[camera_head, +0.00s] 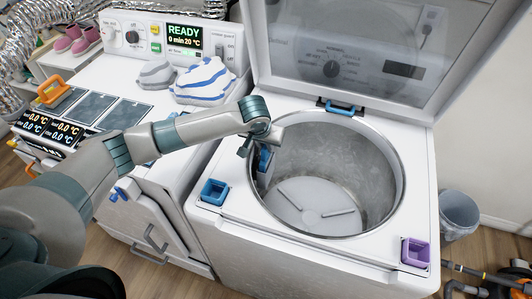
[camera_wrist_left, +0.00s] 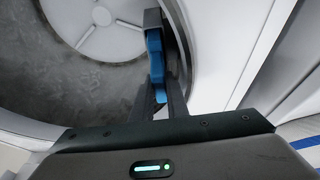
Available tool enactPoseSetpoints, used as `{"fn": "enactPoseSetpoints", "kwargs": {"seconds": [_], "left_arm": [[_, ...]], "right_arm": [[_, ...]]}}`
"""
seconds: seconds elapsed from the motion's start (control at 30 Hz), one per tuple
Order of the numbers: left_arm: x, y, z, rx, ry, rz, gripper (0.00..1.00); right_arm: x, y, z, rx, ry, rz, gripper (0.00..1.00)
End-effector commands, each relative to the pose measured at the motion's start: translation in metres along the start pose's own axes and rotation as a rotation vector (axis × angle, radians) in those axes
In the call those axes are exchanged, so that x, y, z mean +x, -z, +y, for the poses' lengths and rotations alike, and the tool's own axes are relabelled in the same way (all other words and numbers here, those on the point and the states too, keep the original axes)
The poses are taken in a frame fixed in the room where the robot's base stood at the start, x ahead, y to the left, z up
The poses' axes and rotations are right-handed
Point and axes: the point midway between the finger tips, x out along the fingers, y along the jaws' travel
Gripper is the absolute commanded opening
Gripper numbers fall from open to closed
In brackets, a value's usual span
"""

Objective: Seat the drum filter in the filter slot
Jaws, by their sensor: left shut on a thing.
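My left gripper (camera_head: 262,148) reaches over the left rim of the open drum (camera_head: 335,165), fingers pointing down. It is shut on a blue piece (camera_head: 264,161), which looks like the drum filter, just inside the drum's left wall. In the left wrist view, the blue piece (camera_wrist_left: 155,62) shows between the two dark fingers (camera_wrist_left: 160,95), partly covered by them. I cannot tell whether it touches the wall. A blue square socket (camera_head: 214,191) sits on the washer top left of the drum, and a purple one (camera_head: 415,252) at the front right. Neither is clearly identifiable as the filter slot.
The washer's lid (camera_head: 385,45) stands open behind the drum, with a blue latch (camera_head: 340,108) at the rear rim. A second machine on the left carries folded striped cloths (camera_head: 203,82) and a control panel (camera_head: 165,38). A grey bin (camera_head: 459,215) stands right. The drum is otherwise empty.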

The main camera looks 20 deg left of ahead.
Motion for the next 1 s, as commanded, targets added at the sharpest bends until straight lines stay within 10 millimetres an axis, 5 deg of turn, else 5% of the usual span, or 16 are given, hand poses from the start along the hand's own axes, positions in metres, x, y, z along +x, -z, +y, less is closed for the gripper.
{"fn": "enactPoseSetpoints", "kwargs": {"seconds": [0.4,0.8,0.83,0.87,1.0], "left_arm": [[0.033,-0.014,0.0,0.001,0.001,0.0,0.0],[0.037,-0.016,0.0,0.001,0.001,0.0,0.0],[0.037,-0.016,0.0,0.001,0.001,0.0,0.16],[0.037,-0.016,0.0,0.001,0.001,0.0,0.21],[0.037,-0.016,0.0,0.001,0.001,0.0,0.21]], "right_arm": [[-0.01,0.001,0.002,-0.001,-0.001,0.0,0.31],[-0.01,0.0,0.004,-0.002,-0.004,-0.001,0.31],[-0.01,0.0,0.004,-0.002,-0.004,-0.001,0.31],[-0.01,0.0,0.004,-0.002,-0.004,-0.001,0.31],[-0.01,0.0,0.004,-0.002,-0.004,-0.001,0.31]]}}
